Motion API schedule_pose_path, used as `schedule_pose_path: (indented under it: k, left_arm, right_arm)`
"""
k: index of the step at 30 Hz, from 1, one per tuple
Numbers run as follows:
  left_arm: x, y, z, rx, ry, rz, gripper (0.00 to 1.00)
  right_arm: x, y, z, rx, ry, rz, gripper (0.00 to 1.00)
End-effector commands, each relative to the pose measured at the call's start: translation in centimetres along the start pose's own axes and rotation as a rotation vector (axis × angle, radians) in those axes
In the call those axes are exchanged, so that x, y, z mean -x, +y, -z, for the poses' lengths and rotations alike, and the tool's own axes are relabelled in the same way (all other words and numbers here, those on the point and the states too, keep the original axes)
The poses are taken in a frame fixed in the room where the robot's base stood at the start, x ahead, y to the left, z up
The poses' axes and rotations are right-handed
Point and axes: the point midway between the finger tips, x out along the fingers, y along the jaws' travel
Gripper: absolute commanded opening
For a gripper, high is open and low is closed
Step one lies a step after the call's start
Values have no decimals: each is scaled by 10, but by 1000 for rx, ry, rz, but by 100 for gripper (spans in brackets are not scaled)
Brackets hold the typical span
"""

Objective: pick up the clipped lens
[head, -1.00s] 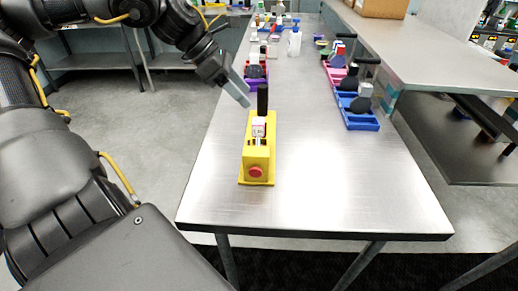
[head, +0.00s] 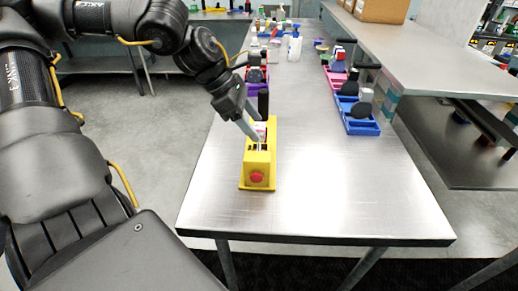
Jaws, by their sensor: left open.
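A yellow box (head: 258,160) with a red button (head: 257,177) on its front stands on the metal table. A small white-and-red piece (head: 261,129) sits upright at its top, partly hidden by my gripper. A dark upright post (head: 263,101) rises behind that piece. I cannot tell for sure which part is the clipped lens. My left gripper (head: 256,138) is open, pointing down at the top of the yellow box, its fingertips close beside the white-and-red piece. Whether they touch it is too small to tell. My right gripper is not in view.
Blue trays (head: 362,128) holding dark round pieces stand at the right edge of the table, with a pink tray (head: 333,84) behind. A purple tray (head: 250,88) stands behind the yellow box. Bottles (head: 295,46) stand farther back. The front right of the table is clear.

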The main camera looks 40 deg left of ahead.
Motion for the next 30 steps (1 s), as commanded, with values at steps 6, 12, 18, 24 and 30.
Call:
schedule_pose_path:
  k: [6,12,18,24,30]
  left_arm:
    - [-25,-2,0,2,5,6,58]
    - [-44,-1,0,1,3,2,58]
    - [-48,-1,0,2,2,1,58]
    - [-48,-1,0,2,1,0,48]
    - [-48,-1,0,2,1,0,22]
  right_arm:
    - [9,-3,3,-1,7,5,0]
    - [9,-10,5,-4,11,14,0]
    - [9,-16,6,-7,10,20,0]
    - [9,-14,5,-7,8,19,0]
    - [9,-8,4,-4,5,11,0]
